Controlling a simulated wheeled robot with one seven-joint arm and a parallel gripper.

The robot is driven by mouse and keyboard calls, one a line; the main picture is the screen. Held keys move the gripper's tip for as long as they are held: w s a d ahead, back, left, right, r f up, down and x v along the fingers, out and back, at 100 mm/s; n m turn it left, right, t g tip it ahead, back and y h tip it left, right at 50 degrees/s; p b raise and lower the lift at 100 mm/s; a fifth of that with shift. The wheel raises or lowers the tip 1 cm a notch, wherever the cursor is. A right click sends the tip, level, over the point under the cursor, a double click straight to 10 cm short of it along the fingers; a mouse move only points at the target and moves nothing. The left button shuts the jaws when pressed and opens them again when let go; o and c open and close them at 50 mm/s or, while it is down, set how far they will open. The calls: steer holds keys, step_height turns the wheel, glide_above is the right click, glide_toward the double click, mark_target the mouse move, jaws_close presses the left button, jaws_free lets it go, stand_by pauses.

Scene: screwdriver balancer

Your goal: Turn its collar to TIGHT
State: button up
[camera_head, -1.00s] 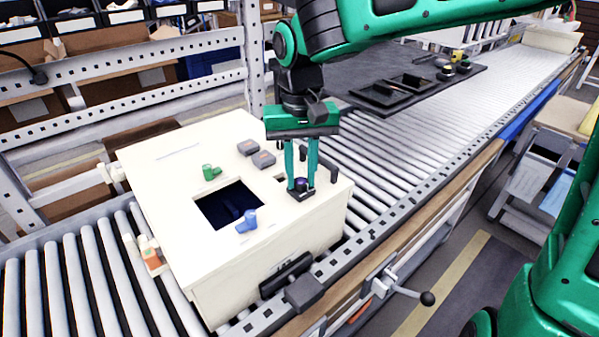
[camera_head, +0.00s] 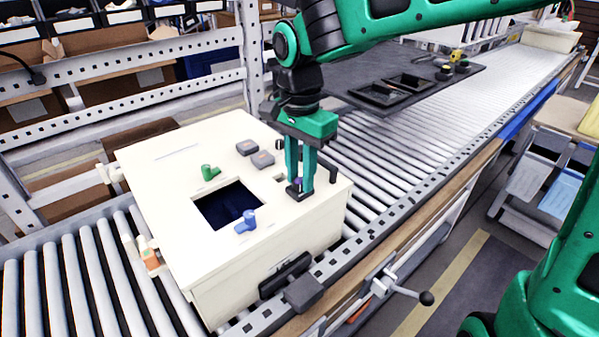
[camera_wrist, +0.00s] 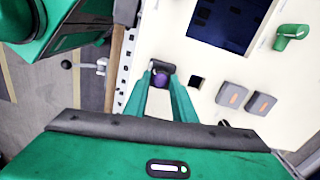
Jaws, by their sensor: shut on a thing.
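The collar (camera_wrist: 160,80), a dark purple-tinted round knob on a small black base, sits on top of a cream box near its right corner. My gripper (camera_head: 300,190) points down and its two green fingers are shut around the collar. In the wrist view the fingers (camera_wrist: 161,84) flank the collar on both sides. The black base (camera_wrist: 163,67) shows just beyond the fingertips. No TIGHT marking can be read, so the collar's setting cannot be told.
The cream box (camera_head: 165,180) stands on a roller conveyor (camera_head: 90,280). Its top carries a blue fitting (camera_head: 246,221), a green fitting (camera_head: 209,172), a dark square opening (camera_head: 228,205) and two grey blocks (camera_head: 262,159). A black tray board (camera_head: 350,85) lies behind.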

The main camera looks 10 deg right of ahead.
mark_target(298, 178)
steer(key=shift+a+m, duration=0.25)
steer(key=shift+m, duration=0.45)
steer(key=o, duration=1.1)
steer(key=shift+d, duration=0.1)
step_height(298, 178, up, 11)
steer(key=shift+w+f, duration=0.1)
steer(key=shift+w, duration=0.05)
